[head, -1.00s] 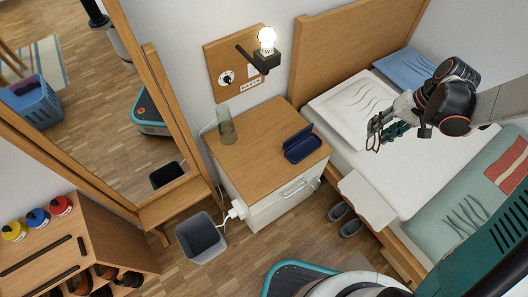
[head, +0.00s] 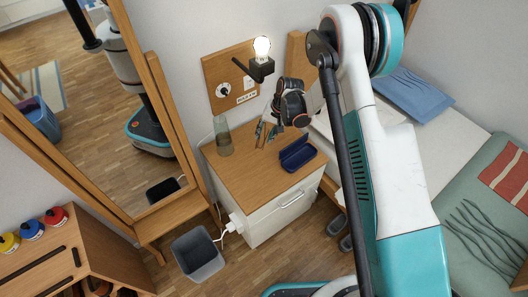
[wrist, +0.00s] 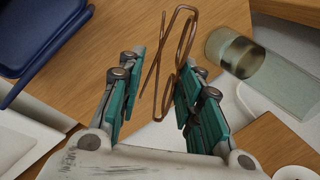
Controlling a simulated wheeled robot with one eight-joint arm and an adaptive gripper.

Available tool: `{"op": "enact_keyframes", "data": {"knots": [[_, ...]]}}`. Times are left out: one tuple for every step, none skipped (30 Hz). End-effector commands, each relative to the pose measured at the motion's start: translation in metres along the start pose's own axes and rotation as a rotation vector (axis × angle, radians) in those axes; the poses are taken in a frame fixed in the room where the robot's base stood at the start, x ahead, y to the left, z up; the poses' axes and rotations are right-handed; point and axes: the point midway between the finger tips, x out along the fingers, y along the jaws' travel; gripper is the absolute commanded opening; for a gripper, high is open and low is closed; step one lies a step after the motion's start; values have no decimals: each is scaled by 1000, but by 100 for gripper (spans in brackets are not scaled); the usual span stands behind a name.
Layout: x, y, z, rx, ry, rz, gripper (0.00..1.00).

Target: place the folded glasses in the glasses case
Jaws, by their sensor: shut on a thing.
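The glasses case (head: 298,153) is dark blue and lies open on the nightstand top. It also shows at the upper left of the wrist view (wrist: 40,45). My gripper (head: 265,133) is above the nightstand, to the left of the case in the head view. In the wrist view my gripper (wrist: 160,90) is shut on the folded glasses (wrist: 178,50), which have a thin copper-brown wire frame. The glasses stick out beyond the fingertips, apart from the case. In the head view they are too small to make out clearly.
A clear glass (head: 222,137) stands on the left of the nightstand (head: 232,172), close to my gripper. A lit wall lamp (head: 262,50) is above. The bed (head: 440,130) is to the right, a grey bin (head: 198,255) on the floor. Bare wood lies around the case.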

Motion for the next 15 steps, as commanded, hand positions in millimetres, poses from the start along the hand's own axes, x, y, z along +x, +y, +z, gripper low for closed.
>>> {"op": "enact_keyframes", "data": {"knots": [[9, 3, 0, 0, 0, 0, 14], [14, 5, 0, 0, 0, 0, 14], [21, 7, 0, 0, 0, 0, 14], [26, 9, 0, 0, 0, 0, 14], [32, 11, 0, 0, 0, 0, 14], [39, 14, 0, 0, 0, 0, 14], [44, 15, 0, -1, 0, 0, 14], [47, 16, 0, -1, 0, 0, 14], [51, 18, 0, -1, 0, 0, 14], [53, 18, 0, -1, 0, 0, 14], [55, 19, 0, -1, 0, 0, 14], [57, 20, 0, -1, 0, 0, 14], [60, 21, 0, -1, 0, 0, 14], [63, 22, 0, -1, 0, 0, 14], [68, 24, 0, -1, 0, 0, 14]]}}
